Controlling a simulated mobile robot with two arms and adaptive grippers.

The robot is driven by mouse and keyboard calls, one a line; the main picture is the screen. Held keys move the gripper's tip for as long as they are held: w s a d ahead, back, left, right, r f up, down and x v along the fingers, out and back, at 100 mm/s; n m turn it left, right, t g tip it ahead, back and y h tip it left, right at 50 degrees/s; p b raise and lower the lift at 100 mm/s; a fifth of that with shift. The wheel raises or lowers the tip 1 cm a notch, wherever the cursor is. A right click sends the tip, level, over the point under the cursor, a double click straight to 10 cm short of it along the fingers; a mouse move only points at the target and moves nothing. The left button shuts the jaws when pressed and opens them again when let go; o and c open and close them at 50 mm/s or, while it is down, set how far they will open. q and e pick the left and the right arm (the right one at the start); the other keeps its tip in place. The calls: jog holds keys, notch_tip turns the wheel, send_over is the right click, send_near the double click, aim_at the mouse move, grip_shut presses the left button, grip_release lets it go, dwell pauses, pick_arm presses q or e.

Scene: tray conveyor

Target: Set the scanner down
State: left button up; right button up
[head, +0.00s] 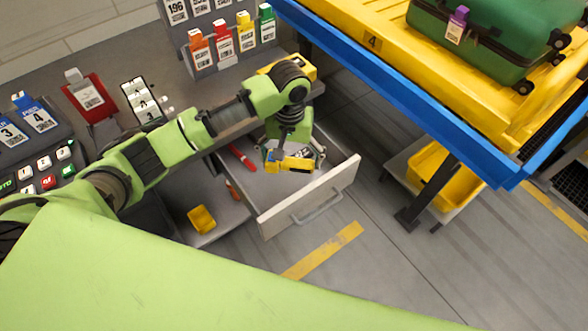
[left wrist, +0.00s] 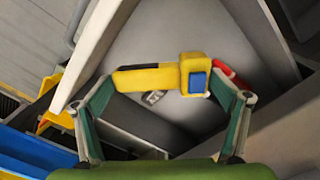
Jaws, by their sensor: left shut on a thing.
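The scanner (left wrist: 195,75) is yellow with a blue face at one end, seen in the left wrist view. It spans the gap between the fingertips of my left gripper (left wrist: 160,82), which is shut on it. In the head view the scanner (head: 298,164) is held by my left gripper (head: 290,154) over an open grey drawer (head: 310,195). I cannot tell how far it is above the drawer floor. My right gripper is not in view.
A red tool (head: 242,157) lies at the drawer's left; a small grey item (left wrist: 153,98) lies inside. A blue-edged conveyor (head: 420,118) with a green suitcase (head: 490,35) is at right. A tag rack (head: 228,58) stands behind.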

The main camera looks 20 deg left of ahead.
aim_at(289, 161)
pick_arm(q)
jog(key=f, duration=0.4)
jog(key=shift+a, duration=0.2)
notch_tip(289, 161, down, 4)
jog(key=shift+d+r, duration=0.1)
jog(key=shift+r, duration=0.1)
jog(key=shift+f, duration=0.1)
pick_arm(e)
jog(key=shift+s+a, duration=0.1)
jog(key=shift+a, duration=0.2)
pick_arm(q)
jog(key=shift+f, duration=0.1)
jog(key=o, duration=1.1)
notch_tip(289, 161, up, 12)
jog(key=shift+r, duration=0.1)
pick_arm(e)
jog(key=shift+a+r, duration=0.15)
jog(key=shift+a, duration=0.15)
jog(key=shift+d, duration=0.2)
